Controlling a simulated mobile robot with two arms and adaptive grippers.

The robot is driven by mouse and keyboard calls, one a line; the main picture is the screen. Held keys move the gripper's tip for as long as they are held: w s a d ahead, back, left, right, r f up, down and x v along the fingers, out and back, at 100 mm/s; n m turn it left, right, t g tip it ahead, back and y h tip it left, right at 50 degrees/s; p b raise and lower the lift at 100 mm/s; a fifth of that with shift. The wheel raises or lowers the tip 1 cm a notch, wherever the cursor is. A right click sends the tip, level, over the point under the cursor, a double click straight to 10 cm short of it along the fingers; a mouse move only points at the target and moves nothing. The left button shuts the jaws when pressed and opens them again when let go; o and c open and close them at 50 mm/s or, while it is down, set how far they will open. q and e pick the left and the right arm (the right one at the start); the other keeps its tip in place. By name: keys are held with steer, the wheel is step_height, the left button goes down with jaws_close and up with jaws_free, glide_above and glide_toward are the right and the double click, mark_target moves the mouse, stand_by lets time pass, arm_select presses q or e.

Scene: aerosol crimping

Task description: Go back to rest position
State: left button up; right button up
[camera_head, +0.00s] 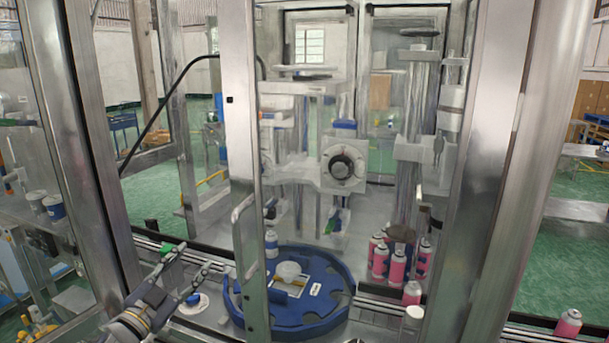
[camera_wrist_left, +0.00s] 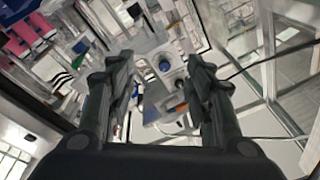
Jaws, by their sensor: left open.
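My left gripper (camera_head: 194,258) is at the lower left of the head view, beside the left rim of the blue round turntable (camera_head: 335,318). Its two fingers are spread, with nothing between them. In the left wrist view the open fingers (camera_wrist_left: 160,72) frame the machine's parts in the background, and no object is held. My right gripper does not show in either view.
Steel frame posts and a door handle (camera_head: 240,225) stand close to my left gripper. Pink cans (camera_head: 380,262) stand in a group right of the turntable. Another pink can (camera_head: 568,324) is at the far right. A dial unit (camera_head: 343,168) is behind the turntable.

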arm_select(q)
steer(key=s+d+f+n+g+y, duration=0.2)
steer(key=s+f+n+g+y, duration=0.15)
steer(key=s+f, duration=0.6)
steer(key=s+d+f+n+g+y, duration=0.2)
steer(key=s+f+n+g+y, duration=0.15)
steer(key=s+f, duration=0.6)
steer(key=s+d+f+n+g, duration=0.1)
steer(key=s+f+g, duration=0.3)
steer(key=s, duration=0.7)
steer(key=s+d+f+n+g, duration=0.1)
steer(key=s+f+g, duration=0.25)
steer(key=s, duration=0.75)
step_height(320, 180, down, 27)
steer(key=s+g+b, duration=0.1)
steer(key=g+b, duration=0.1)
steer(key=s+a+f+g+b, duration=0.1)
steer(key=s+a+f+b, duration=0.1)
steer(key=s+f, duration=1.5)
step_height(320, 180, down, 2)
steer(key=shift+s+a+f+m, duration=0.15)
steer(key=shift+s+a+m, duration=0.2)
steer(key=shift+a, duration=0.3)
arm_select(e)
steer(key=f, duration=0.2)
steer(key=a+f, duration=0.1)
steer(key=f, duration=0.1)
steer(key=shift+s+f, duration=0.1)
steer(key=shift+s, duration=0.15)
